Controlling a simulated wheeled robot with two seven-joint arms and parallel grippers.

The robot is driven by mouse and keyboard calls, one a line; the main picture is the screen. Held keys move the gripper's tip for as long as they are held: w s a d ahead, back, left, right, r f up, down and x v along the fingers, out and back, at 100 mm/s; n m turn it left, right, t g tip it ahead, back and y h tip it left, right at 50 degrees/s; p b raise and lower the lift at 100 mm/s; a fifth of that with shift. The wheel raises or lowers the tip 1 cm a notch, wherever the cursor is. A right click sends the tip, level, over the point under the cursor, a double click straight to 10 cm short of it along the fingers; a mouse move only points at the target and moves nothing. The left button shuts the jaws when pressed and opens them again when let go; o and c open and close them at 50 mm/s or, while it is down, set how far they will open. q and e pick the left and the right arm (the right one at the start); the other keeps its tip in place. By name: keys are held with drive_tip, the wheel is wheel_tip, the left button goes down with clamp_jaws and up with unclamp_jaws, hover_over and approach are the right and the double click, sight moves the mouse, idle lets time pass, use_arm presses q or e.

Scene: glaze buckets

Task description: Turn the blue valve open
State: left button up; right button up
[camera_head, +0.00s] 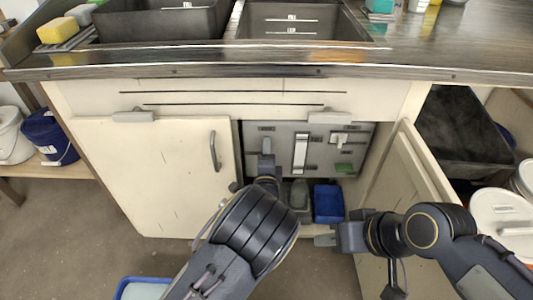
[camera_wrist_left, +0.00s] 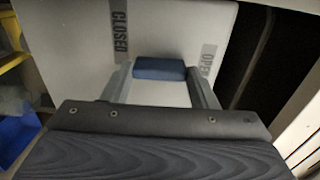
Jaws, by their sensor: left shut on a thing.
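The blue valve handle (camera_wrist_left: 159,68) shows in the left wrist view as a short blue bar on a pale grey panel (camera_wrist_left: 95,60). A CLOSED label (camera_wrist_left: 120,33) is to its left and an OPEN label (camera_wrist_left: 208,58) to its right. My left gripper (camera_wrist_left: 158,76) is shut on the handle, one finger at each end of the bar. In the head view my left gripper (camera_head: 267,152) reaches into the open cabinet at the panel's left part and hides the handle. My right gripper (camera_head: 326,240) is low in front of the cabinet; its finger gap is unclear.
The panel also bears a white lever (camera_head: 300,152), a smaller white handle (camera_head: 340,138) and a green part (camera_head: 344,168). A blue bin (camera_head: 328,203) stands below. The left cabinet door (camera_head: 150,170) is shut; the right door (camera_head: 405,180) stands open near my right arm.

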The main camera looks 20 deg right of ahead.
use_arm(q)
drive_tip(key=shift+f, duration=0.1)
drive_tip(key=o, duration=1)
drive_tip(key=shift+s, duration=0.15)
drive_tip(key=p+v, duration=0.1)
drive_tip(key=v, duration=0.6)
drive_tip(key=shift+s+a, duration=0.15)
drive_tip(key=shift+s, duration=0.15)
